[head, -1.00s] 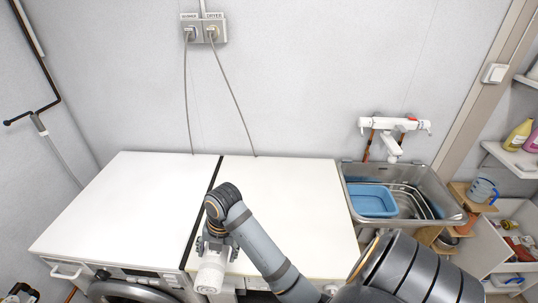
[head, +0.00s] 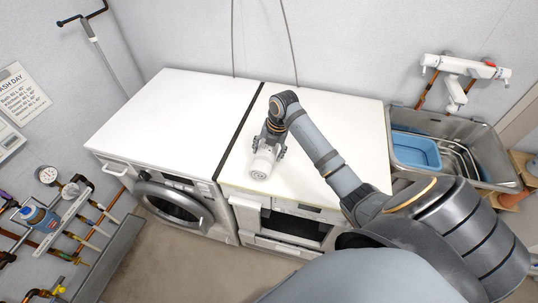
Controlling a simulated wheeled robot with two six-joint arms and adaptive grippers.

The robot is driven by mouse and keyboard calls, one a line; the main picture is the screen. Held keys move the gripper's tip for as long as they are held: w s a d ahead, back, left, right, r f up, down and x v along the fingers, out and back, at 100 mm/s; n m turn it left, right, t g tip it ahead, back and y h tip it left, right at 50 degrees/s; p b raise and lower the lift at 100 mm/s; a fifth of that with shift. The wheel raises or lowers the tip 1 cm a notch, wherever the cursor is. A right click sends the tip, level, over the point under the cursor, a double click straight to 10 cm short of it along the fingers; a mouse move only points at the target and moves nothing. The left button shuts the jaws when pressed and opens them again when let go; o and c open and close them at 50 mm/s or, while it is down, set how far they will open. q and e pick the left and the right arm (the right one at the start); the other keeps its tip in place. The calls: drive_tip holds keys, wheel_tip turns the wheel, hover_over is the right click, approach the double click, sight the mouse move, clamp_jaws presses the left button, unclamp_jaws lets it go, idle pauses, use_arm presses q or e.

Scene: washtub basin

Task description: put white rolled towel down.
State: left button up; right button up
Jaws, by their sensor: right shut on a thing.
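The white rolled towel (head: 261,167) is in my right gripper (head: 272,148), with its round spiral end facing the front. The gripper is shut on the towel, its dark fingers on both sides of the roll. Both are over the front left part of the right machine's white top (head: 345,125), near the dark gap between the two machines. I cannot tell whether the towel touches the top. My left gripper is not in view.
The left machine's white top (head: 180,105) is bare, with a round door (head: 173,203) below. A metal sink (head: 480,150) with a blue basin (head: 415,152) stands at the right under a white tap (head: 465,70). Pipes and a gauge (head: 47,175) are at the left wall.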

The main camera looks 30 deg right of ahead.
drive_tip(key=shift+w+d+f, duration=0.25)
drive_tip(key=shift+w+f, duration=0.05)
drive_tip(key=shift+f, duration=0.1)
wheel_tip(320, 180, down, 2)
drive_tip(key=shift+d+f+p, duration=0.1)
drive_tip(key=shift+f+p, duration=0.1)
drive_tip(key=shift+p, duration=0.6)
drive_tip(key=shift+f, duration=0.45)
drive_tip(key=o, duration=1.3)
drive_tip(key=shift+f, duration=0.15)
drive_tip(key=shift+c, duration=0.2)
